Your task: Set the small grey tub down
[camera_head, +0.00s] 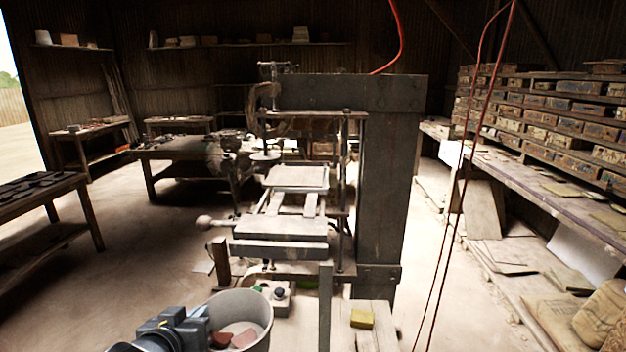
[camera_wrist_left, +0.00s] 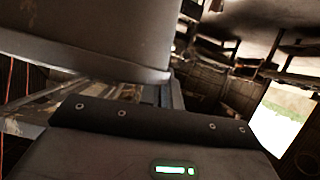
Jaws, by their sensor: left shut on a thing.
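The small grey tub (camera_head: 262,318) is at the bottom of the head view, left of centre, with its open top toward me. A few reddish pieces and something pale lie inside it. My left gripper (camera_head: 205,326) is shut on the tub's left side. In the left wrist view the tub's grey wall (camera_wrist_left: 95,38) fills the upper left, close to the dark gripper body. The tub's underside and whatever is below it are hidden in the head view. My right gripper is not in view.
The press (camera_head: 280,228) stands just beyond the tub, with a ball-ended handle on its left. A small button box (camera_head: 279,305) is partly behind the tub. A yellow block (camera_head: 361,318) sits on a wooden bench (camera_head: 376,340) to the right. Red cables hang at right.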

